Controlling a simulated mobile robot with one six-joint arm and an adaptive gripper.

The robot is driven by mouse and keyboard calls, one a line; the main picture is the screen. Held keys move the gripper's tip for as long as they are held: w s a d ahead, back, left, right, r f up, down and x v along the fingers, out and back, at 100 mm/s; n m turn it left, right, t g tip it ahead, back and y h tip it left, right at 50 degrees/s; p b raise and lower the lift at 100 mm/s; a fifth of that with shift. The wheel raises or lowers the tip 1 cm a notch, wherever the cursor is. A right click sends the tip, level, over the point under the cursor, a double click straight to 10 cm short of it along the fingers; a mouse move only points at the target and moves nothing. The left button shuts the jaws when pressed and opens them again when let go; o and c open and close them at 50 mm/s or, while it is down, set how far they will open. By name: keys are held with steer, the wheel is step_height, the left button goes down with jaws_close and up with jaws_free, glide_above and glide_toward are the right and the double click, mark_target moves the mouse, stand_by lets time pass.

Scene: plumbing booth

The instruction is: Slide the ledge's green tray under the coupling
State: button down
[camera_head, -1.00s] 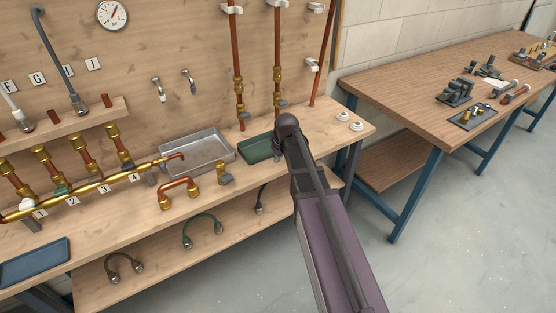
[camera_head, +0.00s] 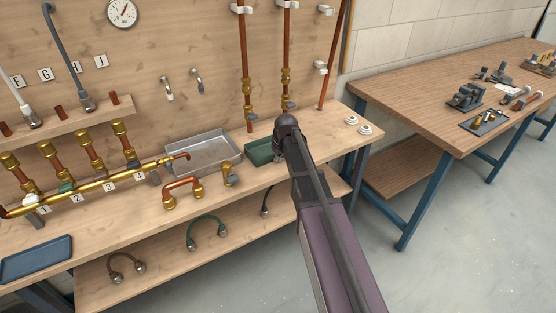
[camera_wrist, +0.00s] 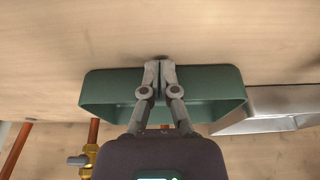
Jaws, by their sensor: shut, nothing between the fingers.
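The green tray (camera_head: 259,153) lies on the wooden bench top, right of the metal basin, partly hidden behind my arm. In the wrist view the green tray (camera_wrist: 213,86) spans the middle. My gripper (camera_wrist: 160,64) is shut and empty, its fingers across the tray with the tips at its upper rim in that picture. I cannot tell whether they touch it. Brass couplings (camera_head: 248,90) (camera_head: 287,78) sit on two upright copper pipes behind the tray; which one is the task's coupling is unclear.
The metal basin (camera_head: 200,155) stands close left of the tray, also in the wrist view (camera_wrist: 268,120). A copper elbow piece (camera_head: 183,190) and a brass valve (camera_head: 230,176) lie in front. White rings (camera_head: 364,129) lie right. A blue tray (camera_head: 37,259) is far left.

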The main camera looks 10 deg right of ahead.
mark_target(268, 152)
steer(key=w+a, duration=0.1)
steer(key=w, duration=0.2)
steer(key=w+a, duration=0.1)
steer(key=w, duration=0.3)
steer(key=w+a, duration=0.1)
steer(key=w, duration=0.2)
steer(key=shift+w+a, duration=0.15)
steer(key=shift+w, duration=0.05)
steer(key=shift+s, duration=0.35)
steer(key=s, duration=0.1)
steer(key=s+d, duration=0.1)
steer(key=s, duration=0.1)
steer(key=shift+p+v, duration=0.85)
steer(key=shift+v, duration=0.15)
steer(key=p+v, duration=0.8)
steer(key=shift+s+d, duration=0.15)
steer(key=shift+s, duration=0.05)
